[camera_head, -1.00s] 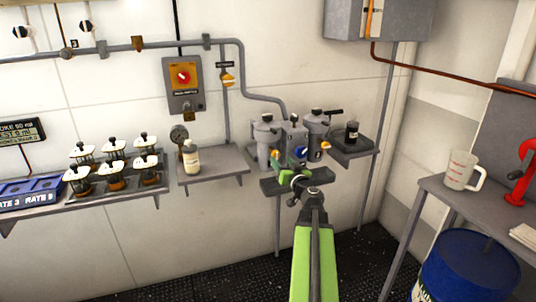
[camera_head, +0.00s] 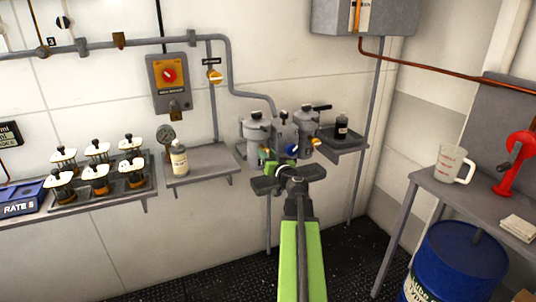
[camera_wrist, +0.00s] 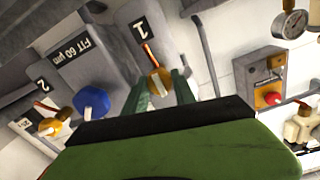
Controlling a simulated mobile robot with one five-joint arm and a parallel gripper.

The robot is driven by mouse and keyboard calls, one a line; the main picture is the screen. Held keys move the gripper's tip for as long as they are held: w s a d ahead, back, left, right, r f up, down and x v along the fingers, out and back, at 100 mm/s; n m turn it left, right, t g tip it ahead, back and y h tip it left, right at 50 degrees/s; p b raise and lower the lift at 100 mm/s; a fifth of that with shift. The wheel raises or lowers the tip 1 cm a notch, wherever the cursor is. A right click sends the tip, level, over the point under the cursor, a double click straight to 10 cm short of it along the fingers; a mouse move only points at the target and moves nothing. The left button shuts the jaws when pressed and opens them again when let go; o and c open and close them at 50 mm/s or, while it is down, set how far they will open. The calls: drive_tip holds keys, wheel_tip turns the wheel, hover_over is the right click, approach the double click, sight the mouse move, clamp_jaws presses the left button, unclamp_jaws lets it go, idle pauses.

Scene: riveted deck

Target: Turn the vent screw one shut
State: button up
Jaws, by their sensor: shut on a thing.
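Vent screw one is a small brass-yellow knob (camera_wrist: 158,83) with an orange mark above it, beside a black label "1" in the wrist view. The green fingers of my gripper (camera_wrist: 159,95) stand on both sides of it and are shut on it. In the head view my gripper (camera_head: 269,163) reaches the front of the left grey filter housing (camera_head: 257,132); the screw is mostly hidden there. A blue knob (camera_wrist: 92,102) and a second yellow knob (camera_wrist: 50,127) by label "2" sit left of it in the wrist view, untouched.
A small shelf (camera_head: 265,186) lies under the housings. A bottle (camera_head: 179,158) and gauge (camera_head: 166,136) stand on a shelf to the left. A bench with a jug (camera_head: 452,163) and a blue drum (camera_head: 455,262) are at right.

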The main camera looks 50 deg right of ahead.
clamp_jaws()
drive_tip(key=shift+d, duration=0.35)
drive_tip(key=shift+a, duration=0.2)
drive_tip(key=shift+m, duration=0.4)
drive_tip(key=m, duration=0.4)
drive_tip(key=shift+f, duration=0.1)
drive_tip(key=m, duration=0.4)
drive_tip(key=shift+s+m, duration=0.1)
drive_tip(key=shift+m, duration=0.2)
drive_tip(key=m, duration=0.4)
drive_tip(key=shift+m, duration=2.2)
